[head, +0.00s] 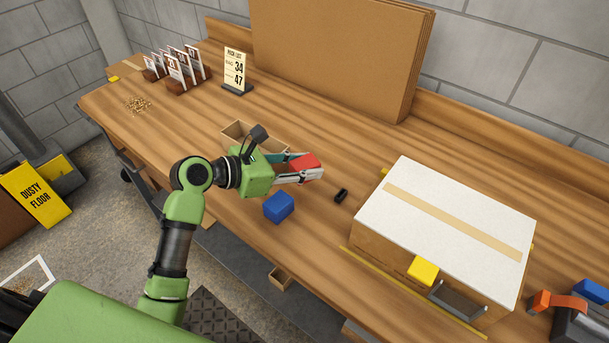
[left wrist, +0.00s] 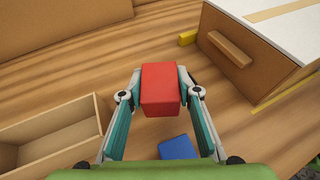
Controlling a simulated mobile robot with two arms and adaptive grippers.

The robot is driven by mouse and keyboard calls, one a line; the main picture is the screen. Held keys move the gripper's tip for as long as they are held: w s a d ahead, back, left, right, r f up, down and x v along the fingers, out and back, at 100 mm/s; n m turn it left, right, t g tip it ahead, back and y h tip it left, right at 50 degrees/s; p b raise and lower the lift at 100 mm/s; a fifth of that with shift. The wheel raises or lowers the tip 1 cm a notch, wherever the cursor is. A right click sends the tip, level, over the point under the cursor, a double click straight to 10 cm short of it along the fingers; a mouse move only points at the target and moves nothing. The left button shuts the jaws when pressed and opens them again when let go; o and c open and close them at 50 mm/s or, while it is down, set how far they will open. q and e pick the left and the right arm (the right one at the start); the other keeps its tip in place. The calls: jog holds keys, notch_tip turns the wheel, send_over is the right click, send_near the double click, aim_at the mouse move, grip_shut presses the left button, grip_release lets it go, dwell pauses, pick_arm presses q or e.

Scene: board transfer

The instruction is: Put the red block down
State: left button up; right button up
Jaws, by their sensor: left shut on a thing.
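The red block (head: 306,161) is held between the fingers of my left gripper (head: 300,170), above the wooden bench. In the left wrist view the red block (left wrist: 160,90) sits squarely between the two fingertips (left wrist: 159,92), with one finger on each side. My left gripper is shut on it. How high the block is above the bench I cannot tell exactly. My right gripper is not in view.
A blue block (head: 279,207) lies on the bench near its front edge. An open wooden tray (head: 238,130) is behind my left gripper. A small black item (head: 341,195) and a white-topped box (head: 450,225) with yellow stops are to the right. Bare bench lies behind.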

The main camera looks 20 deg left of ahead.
aim_at(305, 167)
pick_arm(q)
jog(key=shift+w+a+f, duration=0.15)
jog(key=shift+w+f, duration=0.4)
jog(key=shift+f, duration=0.15)
jog(key=shift+w+a+f, duration=0.1)
jog(key=shift+w+f, duration=0.2)
jog(key=shift+w+a+f, duration=0.1)
jog(key=shift+w+f, duration=0.2)
jog(key=shift+f, duration=0.15)
notch_tip(305, 167, down, 2)
jog(key=shift+w+f, duration=0.1)
jog(key=shift+f, duration=0.5)
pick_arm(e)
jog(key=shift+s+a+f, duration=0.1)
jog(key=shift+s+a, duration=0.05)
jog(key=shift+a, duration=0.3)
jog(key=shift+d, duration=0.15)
pick_arm(q)
jog(key=o, duration=0.9)
jog(key=shift+f, duration=0.15)
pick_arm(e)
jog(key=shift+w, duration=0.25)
